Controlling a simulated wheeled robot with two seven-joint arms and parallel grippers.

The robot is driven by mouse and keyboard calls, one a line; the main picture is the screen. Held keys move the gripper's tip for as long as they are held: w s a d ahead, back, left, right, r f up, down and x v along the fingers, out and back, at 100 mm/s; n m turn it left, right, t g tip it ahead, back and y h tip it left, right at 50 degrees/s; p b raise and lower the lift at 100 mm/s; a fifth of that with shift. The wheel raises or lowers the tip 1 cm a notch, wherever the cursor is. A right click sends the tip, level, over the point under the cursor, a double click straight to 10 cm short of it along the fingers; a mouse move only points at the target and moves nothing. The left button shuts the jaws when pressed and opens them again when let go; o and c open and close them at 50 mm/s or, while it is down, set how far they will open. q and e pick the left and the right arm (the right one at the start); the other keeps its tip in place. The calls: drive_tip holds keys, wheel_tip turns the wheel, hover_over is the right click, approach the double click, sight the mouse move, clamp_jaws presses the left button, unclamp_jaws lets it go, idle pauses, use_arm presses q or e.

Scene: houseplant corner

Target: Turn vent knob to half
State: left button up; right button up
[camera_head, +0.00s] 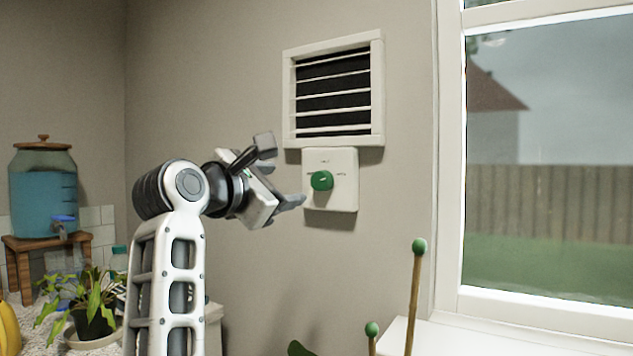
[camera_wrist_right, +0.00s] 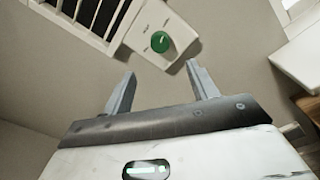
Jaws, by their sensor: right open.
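The green vent knob (camera_head: 322,180) sits on a white control plate (camera_head: 345,194) on the wall, just below the white-framed vent (camera_head: 333,88) with its dark slats. Small markings surround the knob, too small to read. In the right wrist view the knob (camera_wrist_right: 160,42) lies beyond the fingertips, with a gap between. My right gripper (camera_head: 283,172) is open and empty, left of the knob and apart from it. Its two fingers (camera_wrist_right: 163,78) show spread in the wrist view. My left gripper does not show.
A window (camera_head: 545,150) with a white frame and sill is on the right. Green-tipped stakes (camera_head: 415,290) rise at the lower right. A water dispenser (camera_head: 43,190) on a wooden stand and a potted plant (camera_head: 92,315) are at the left. The wall around the plate is clear.

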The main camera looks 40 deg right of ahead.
sight(320, 180)
drive_tip(key=p+x, duration=0.2)
drive_tip(key=x, duration=1.1)
drive_tip(key=shift+d, duration=0.2)
drive_tip(key=c, duration=1)
